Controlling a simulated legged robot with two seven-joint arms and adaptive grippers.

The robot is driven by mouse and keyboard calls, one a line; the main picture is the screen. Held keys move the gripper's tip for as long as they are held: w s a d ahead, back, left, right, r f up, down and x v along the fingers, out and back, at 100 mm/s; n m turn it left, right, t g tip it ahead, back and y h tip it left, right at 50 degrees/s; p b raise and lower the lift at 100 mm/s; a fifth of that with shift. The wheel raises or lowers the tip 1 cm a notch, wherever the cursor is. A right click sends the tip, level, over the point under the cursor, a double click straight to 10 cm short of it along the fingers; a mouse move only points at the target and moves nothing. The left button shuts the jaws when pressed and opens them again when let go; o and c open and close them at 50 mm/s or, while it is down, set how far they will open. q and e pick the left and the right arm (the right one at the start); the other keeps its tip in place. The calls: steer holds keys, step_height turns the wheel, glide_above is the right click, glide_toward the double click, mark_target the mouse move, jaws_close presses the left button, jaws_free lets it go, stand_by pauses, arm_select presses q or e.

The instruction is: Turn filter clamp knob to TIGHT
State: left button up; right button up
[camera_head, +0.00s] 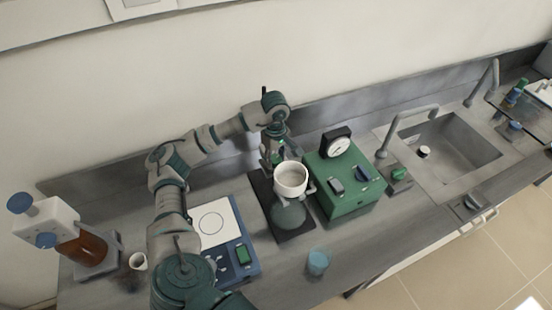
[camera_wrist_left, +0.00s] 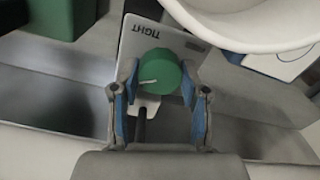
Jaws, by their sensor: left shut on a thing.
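The green clamp knob (camera_wrist_left: 160,72) has a pale pointer line and sits on a white plate (camera_wrist_left: 172,42) marked TIGHT, which appears upside down in the left wrist view. The pointer line lies toward the left of the knob, away from the TIGHT word. My left gripper (camera_wrist_left: 160,88) is shut on the knob, with one blue-padded finger on each side. In the head view my left gripper (camera_head: 276,157) is behind the white filter funnel (camera_head: 290,180), and the knob is mostly hidden. The funnel sits above a glass flask (camera_head: 288,216). My right gripper is not in view.
A green box (camera_head: 345,200) with a round gauge (camera_head: 338,146) stands right of the flask. A blue hot plate (camera_head: 234,262) stands left of it, and a blue beaker (camera_head: 318,262) in front. The sink (camera_head: 450,150) is farther right. The wall is close behind my arm.

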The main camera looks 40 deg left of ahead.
arm_select(q)
steer(key=shift+w+a+r+m, duration=0.1)
steer(key=shift+a+r+m, duration=0.1)
steer(key=shift+m, duration=0.7)
steer(key=shift+m+b, duration=0.3)
steer(key=shift+m, duration=0.6)
steer(key=m, duration=0.3)
steer(key=shift+b, duration=0.3)
steer(key=shift+f+m, duration=0.15)
steer(key=shift+m, duration=0.75)
steer(key=shift+d+m, duration=0.1)
steer(key=shift+m, duration=0.3)
steer(key=shift+f, duration=0.1)
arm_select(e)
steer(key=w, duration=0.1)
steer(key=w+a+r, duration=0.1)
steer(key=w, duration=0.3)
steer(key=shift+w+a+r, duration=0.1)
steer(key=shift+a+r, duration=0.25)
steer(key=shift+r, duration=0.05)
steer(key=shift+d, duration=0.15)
